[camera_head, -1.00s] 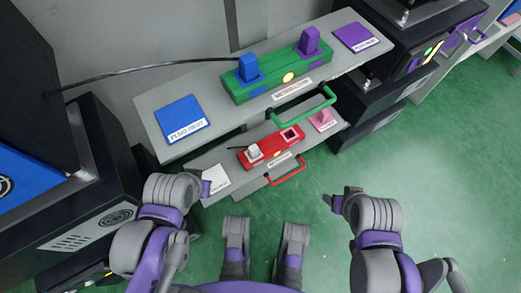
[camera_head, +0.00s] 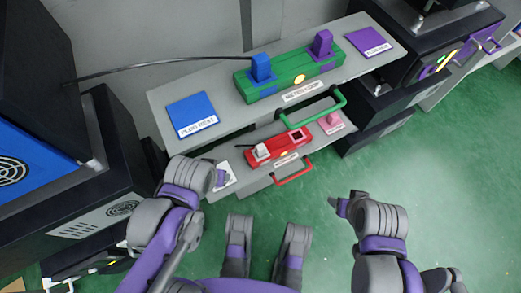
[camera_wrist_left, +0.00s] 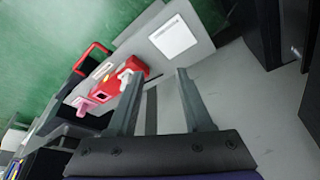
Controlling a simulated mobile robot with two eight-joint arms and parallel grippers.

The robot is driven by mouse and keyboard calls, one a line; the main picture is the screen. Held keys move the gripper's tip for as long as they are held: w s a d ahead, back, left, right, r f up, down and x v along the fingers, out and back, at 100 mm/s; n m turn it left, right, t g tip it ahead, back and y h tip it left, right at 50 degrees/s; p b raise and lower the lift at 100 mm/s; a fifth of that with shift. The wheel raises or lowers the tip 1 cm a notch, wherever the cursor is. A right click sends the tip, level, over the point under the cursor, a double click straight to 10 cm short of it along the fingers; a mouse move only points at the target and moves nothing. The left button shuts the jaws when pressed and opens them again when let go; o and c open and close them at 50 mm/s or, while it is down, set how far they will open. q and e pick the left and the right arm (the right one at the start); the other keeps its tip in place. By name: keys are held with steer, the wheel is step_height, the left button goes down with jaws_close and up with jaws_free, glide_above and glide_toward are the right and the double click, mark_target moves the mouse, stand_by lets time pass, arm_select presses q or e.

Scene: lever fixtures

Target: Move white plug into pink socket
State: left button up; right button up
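The white plug (camera_head: 262,151) stands in the left part of the red block (camera_head: 280,147) on the lower shelf. The pink-rimmed socket (camera_head: 297,136) at the block's right end looks empty. In the left wrist view the white plug (camera_wrist_left: 126,76) shows beside one fingertip, partly covered; I cannot tell whether they touch. My left gripper (camera_wrist_left: 156,85) is open with nothing between its fingers. In the head view my left gripper (camera_head: 220,178) is left of the red block, over the white pad. My right gripper (camera_head: 336,205) is empty-looking over the floor; its opening is unclear.
A pink plug (camera_head: 332,119) stands on a pink pad right of the block. A red handle (camera_head: 294,174) sticks out in front. Above, a green block (camera_head: 290,75) holds blue and purple plugs, with a green handle (camera_head: 326,107) jutting out. Black cabinets flank the shelves.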

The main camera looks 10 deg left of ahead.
arm_select(q)
steer(key=shift+o, duration=1.3)
steer(key=w+d+f+n+y+p, duration=0.1)
steer(key=w+d+f+n+p, duration=0.1)
steer(key=w+d, duration=0.3)
steer(key=d+n, duration=0.1)
steer(key=d, duration=0.2)
steer(key=shift+d+f+g+p, duration=0.25)
steer(key=shift+f+g+p, duration=0.05)
steer(key=shift+g+p, duration=0.1)
steer(key=d+f+n+y+p, duration=0.2)
steer(key=d+f+n, duration=0.25)
steer(key=d, duration=0.45)
glide_toward(261, 147)
steer(key=shift+m+t, duration=0.3)
steer(key=shift+m, duration=0.05)
steer(key=x, duration=0.3)
steer(key=s+b+x, duration=0.1)
steer(key=x, duration=0.1)
steer(key=shift+f, duration=0.3)
steer(key=shift+w+b+x, duration=0.2)
steer(key=shift+b+x, duration=0.6)
steer(key=shift+x, duration=1.8)
